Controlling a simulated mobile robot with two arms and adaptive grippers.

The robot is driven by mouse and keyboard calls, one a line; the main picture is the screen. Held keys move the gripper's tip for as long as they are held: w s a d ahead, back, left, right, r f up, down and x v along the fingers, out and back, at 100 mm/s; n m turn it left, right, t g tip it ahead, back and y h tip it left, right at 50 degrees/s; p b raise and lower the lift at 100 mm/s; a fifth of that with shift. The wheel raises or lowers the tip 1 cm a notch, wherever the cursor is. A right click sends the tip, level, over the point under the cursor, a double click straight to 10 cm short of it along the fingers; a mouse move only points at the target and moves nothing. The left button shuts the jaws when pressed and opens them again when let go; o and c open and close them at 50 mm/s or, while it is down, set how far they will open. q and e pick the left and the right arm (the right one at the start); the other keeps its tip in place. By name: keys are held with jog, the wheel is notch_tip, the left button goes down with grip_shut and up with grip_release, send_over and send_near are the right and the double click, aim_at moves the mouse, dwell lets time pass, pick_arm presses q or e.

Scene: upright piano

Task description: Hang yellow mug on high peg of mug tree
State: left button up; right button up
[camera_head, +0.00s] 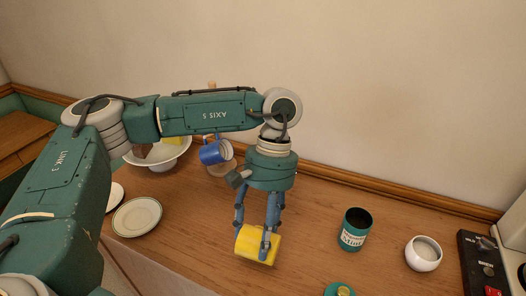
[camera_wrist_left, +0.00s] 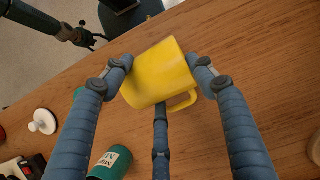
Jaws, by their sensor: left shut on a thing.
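The yellow mug (camera_head: 254,247) is between the fingers of my left gripper (camera_head: 254,240), which is shut on it. In the left wrist view the mug (camera_wrist_left: 158,72) lies tilted between the fingertips (camera_wrist_left: 162,75), its handle toward the lower right. I cannot tell whether it touches the counter. The mug tree (camera_head: 212,86) stands behind my left arm, which hides most of it; its top and part of its base show. A blue mug (camera_head: 211,152) is at the tree. What seems to be my right gripper (camera_wrist_left: 86,38) shows small at the upper left of the left wrist view.
A white bowl (camera_head: 160,158) with a yellow thing in it stands left of the tree. A plate (camera_head: 137,217) lies at front left. A green canister (camera_head: 354,230), its lid (camera_head: 340,289) and a white pot (camera_head: 423,253) are at the right. Wooden counter (camera_head: 310,215) is clear between mug and canister.

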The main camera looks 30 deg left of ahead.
pick_arm(q)
jog(key=w+a+r+n+t+h, duration=0.1)
jog(key=w+r+n+t+h, duration=0.1)
jog(key=w+r+n, duration=0.5)
jog(key=w+a+r+n+t+h, duration=0.2)
jog(key=w+r+n+t, duration=0.1)
jog(key=w+n, duration=0.8)
jog(key=w+a+r+n+t+y, duration=0.4)
jog(key=w+a+n, duration=0.3)
jog(key=n, duration=0.9)
jog(key=shift+w+a+r+n, duration=0.35)
jog(key=shift+a+r, duration=0.1)
jog(key=shift+a, duration=1.2)
jog(key=shift+r, duration=0.1)
